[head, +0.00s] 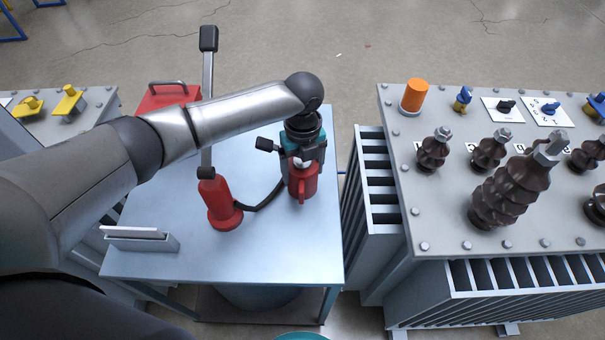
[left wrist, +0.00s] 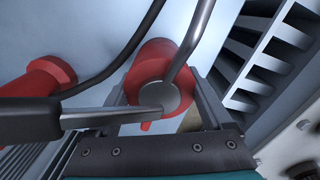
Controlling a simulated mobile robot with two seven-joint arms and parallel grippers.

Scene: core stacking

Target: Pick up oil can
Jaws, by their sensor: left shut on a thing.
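The red oil can (head: 303,186) is on the right part of the light blue table (head: 275,255), directly below my left arm's end. My left gripper (head: 302,162) reaches down over it and is shut on it, hiding its upper part. In the left wrist view the red can (left wrist: 152,62) lies between the fingers of my left gripper (left wrist: 163,103), with a grey metal tube and round cap at its top. I cannot tell whether the can's base touches the table. My right gripper is not in view.
A red pump (head: 222,205) with a tall lever and black hose stands left of the can. A red toolbox (head: 165,96) is at the table's back left, a grey holder (head: 142,240) at front left. A transformer (head: 450,200) with dark insulators stands close on the right.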

